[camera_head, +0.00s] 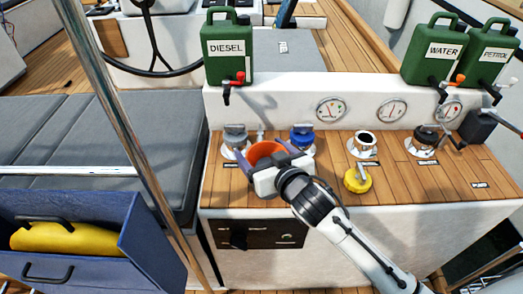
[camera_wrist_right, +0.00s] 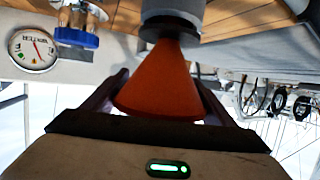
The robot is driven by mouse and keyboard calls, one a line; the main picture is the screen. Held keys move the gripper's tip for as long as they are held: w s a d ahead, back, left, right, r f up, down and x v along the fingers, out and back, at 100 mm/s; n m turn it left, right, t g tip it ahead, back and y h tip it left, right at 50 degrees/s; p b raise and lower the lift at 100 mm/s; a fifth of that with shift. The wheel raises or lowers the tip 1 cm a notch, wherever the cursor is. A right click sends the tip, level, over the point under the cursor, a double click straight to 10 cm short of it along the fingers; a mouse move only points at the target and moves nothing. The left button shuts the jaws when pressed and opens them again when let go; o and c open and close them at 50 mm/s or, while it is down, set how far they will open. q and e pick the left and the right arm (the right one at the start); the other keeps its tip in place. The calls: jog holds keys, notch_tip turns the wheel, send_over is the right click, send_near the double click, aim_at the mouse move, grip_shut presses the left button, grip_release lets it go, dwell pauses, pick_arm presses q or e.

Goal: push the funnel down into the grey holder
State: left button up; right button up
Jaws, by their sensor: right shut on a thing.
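The orange funnel (camera_head: 266,151) is in my right gripper (camera_head: 268,166), over the left part of the wooden counter, wide mouth up. The gripper is shut on it, with a finger on each side. In the right wrist view, which is upside down, the funnel (camera_wrist_right: 162,80) narrows toward a grey cylindrical piece (camera_wrist_right: 171,10), likely the grey holder. The spout's end is hidden there, so I cannot tell how deep it sits. My left gripper is not in view.
A grey-capped fitting (camera_head: 235,130) and a blue-capped fitting (camera_head: 302,135) stand close to the funnel. An open metal fitting (camera_head: 364,146) and a yellow cap (camera_head: 357,180) are to the right. Green cans, including the diesel can (camera_head: 227,50), stand on the ledge behind.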

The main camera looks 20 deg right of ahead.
jog(key=shift+r+p, duration=0.1)
jog(key=shift+p, duration=0.2)
jog(key=shift+f+b, duration=0.45)
jog(key=shift+f, duration=0.25)
dwell(0.4)
jog(key=o, duration=0.8)
jog(key=shift+p+v, duration=0.7)
jog(key=shift+v, duration=0.2)
jog(key=shift+p+v, duration=1.2)
jog(key=shift+v, duration=0.8)
jog(key=shift+p+v, duration=0.7)
jog(key=shift+v, duration=0.65)
jog(key=shift+p+v, duration=0.3)
jog(key=shift+v, duration=1)
